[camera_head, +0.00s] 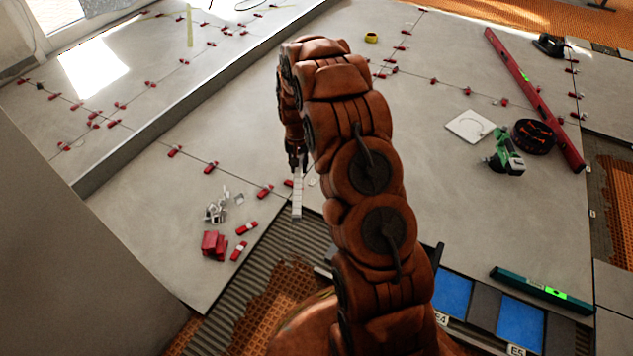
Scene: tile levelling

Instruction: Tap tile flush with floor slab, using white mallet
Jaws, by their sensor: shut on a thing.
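My gripper (296,165) hangs down left of my arm, above the grey tiled floor slab (200,185). It is shut on a narrow white object, seemingly the white mallet (297,197), which points down near the edge of the ridged mortar bed (262,262). My arm hides much of the floor behind it. Large grey tiles (420,130) lie to both sides with red levelling wedges along their joints. I cannot tell which tile stands proud, or whether the mallet touches a tile.
Loose red wedges (213,245) and white clips (216,211) lie at left. A green power tool (506,155), a black-and-red round item (534,136), a white square (470,126) and a long red level (535,97) lie at right. A teal level (541,290) rests by blue bins (521,324).

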